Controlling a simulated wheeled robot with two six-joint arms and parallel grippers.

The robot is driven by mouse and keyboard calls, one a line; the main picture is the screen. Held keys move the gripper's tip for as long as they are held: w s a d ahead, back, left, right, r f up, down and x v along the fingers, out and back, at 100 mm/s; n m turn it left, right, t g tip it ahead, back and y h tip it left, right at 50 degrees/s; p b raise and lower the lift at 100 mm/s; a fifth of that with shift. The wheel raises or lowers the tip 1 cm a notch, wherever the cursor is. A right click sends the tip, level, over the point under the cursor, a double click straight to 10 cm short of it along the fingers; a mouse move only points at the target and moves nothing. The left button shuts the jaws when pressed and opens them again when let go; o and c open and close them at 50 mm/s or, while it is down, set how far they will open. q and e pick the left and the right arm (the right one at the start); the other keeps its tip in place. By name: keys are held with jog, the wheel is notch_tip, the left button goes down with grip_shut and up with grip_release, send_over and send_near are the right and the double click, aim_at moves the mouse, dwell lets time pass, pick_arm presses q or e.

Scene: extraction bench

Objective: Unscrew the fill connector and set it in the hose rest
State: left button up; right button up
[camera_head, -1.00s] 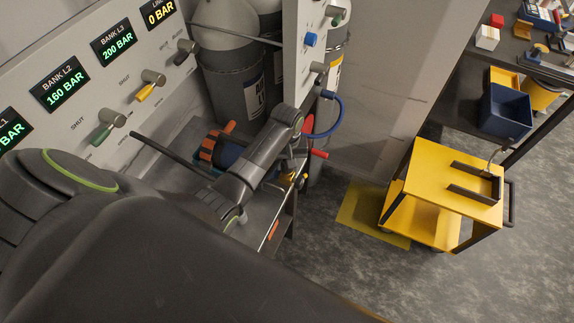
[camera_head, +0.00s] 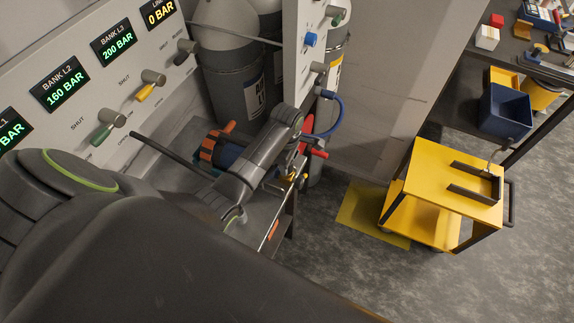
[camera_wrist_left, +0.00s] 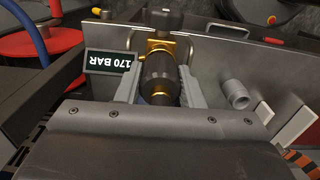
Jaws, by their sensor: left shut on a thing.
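The fill connector (camera_wrist_left: 160,75) is a dark cylinder with brass ends in the left wrist view. It lines up with a brass fitting (camera_wrist_left: 160,45) above it; I cannot tell whether the threads are still engaged. My left gripper (camera_wrist_left: 160,84) is shut on the connector, one grey finger on each side. In the head view my left gripper (camera_head: 297,168) is over the bench's right end, and the connector is mostly hidden there. A grey tube-shaped holder (camera_wrist_left: 236,95), possibly the hose rest, stands right of the gripper. My right gripper is out of view.
A 170 BAR display (camera_wrist_left: 109,63) is close beside the left finger. A blue hose (camera_head: 335,115) and red handle (camera_head: 318,154) are near my gripper in the head view. The gauge panel (camera_head: 75,90) is at left. A yellow cart (camera_head: 430,175) stands right on open floor.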

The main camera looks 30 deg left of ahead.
pick_arm(q)
jog(key=o, duration=1.1)
jog(key=m, duration=1)
jog(key=shift+m, duration=0.3)
jog(key=m, duration=1)
jog(key=shift+m, duration=0.4)
jog(key=shift+c, duration=0.6)
